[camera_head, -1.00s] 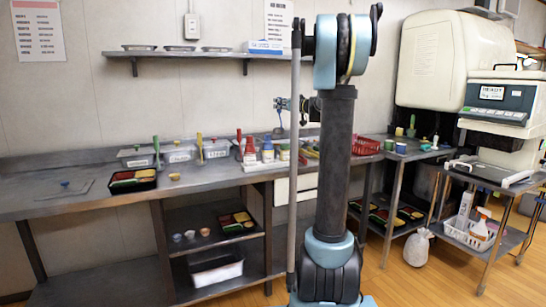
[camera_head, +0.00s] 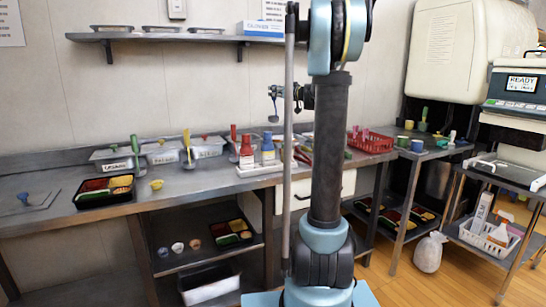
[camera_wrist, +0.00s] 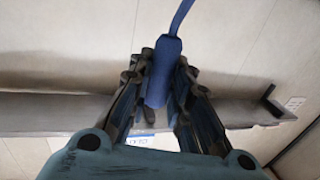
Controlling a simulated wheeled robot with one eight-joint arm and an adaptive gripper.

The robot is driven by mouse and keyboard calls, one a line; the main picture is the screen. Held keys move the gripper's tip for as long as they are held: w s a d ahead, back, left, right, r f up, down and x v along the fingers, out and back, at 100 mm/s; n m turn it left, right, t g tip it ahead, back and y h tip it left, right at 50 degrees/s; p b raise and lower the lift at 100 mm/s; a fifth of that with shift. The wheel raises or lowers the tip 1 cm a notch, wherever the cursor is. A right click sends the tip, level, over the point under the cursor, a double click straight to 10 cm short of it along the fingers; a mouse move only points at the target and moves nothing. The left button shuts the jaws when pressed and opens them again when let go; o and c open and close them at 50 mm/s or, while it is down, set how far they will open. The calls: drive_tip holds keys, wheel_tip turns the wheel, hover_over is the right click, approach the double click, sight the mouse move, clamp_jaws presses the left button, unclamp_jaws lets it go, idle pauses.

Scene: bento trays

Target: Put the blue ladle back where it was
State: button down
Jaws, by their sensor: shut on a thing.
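My gripper (camera_wrist: 160,85) is shut on the blue ladle (camera_wrist: 161,70), gripping its thick handle; the thin stem runs up out of the wrist view. In the head view my gripper (camera_head: 297,92) is raised above the counter, in front of the wall, and the ladle (camera_head: 273,106) hangs beside it with its bowl low. Ladles with green (camera_head: 135,150), yellow (camera_head: 187,145) and red (camera_head: 233,138) handles stand along the counter by the labelled bins (camera_head: 117,160). No empty place for the blue ladle can be made out.
A rack with red and blue bottles (camera_head: 267,152) stands below my gripper. A red basket (camera_head: 371,142) is to the right. A black bento tray (camera_head: 90,203) and a small yellow cup (camera_head: 157,185) are on the left counter (camera_head: 180,197). A wall shelf (camera_head: 185,36) is above.

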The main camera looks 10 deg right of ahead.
hover_over(275, 117)
drive_tip(key=f, duration=0.6)
drive_tip(key=shift+w+d+f, duration=0.15)
drive_tip(key=shift+w+f, duration=0.05)
drive_tip(key=shift+w, duration=0.15)
wheel_tip(275, 117, down, 11)
drive_tip(key=shift+r, duration=0.2)
drive_tip(key=shift+s, duration=0.1)
drive_tip(key=c, duration=1.5)
unclamp_jaws()
drive_tip(key=shift+f, duration=0.1)
drive_tip(key=v, duration=1.2)
